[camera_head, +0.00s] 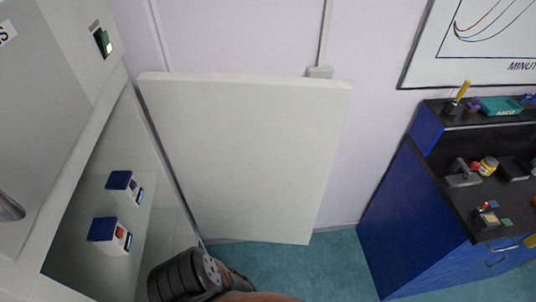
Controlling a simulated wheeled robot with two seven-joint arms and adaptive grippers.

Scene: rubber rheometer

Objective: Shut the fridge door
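The fridge (62,110) stands at the left, its lower compartment open to view. Its door (240,150) is a large pale panel swung wide open, standing out to the right of the compartment in front of the wall. Two small blue-and-white boxes (122,186) sit inside the fridge, one nearer than the other. A dark ribbed link of my arm shows at the bottom, close to the fridge opening and below the door. I cannot make out the fingers of either gripper. The door's lower hinge-side corner is near my arm link.
A blue bench (412,225) with a black top stands at the right, holding a yellow-lidded jar (488,165), a green tray (501,106) and small tools. Teal floor (320,268) is clear between door and bench.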

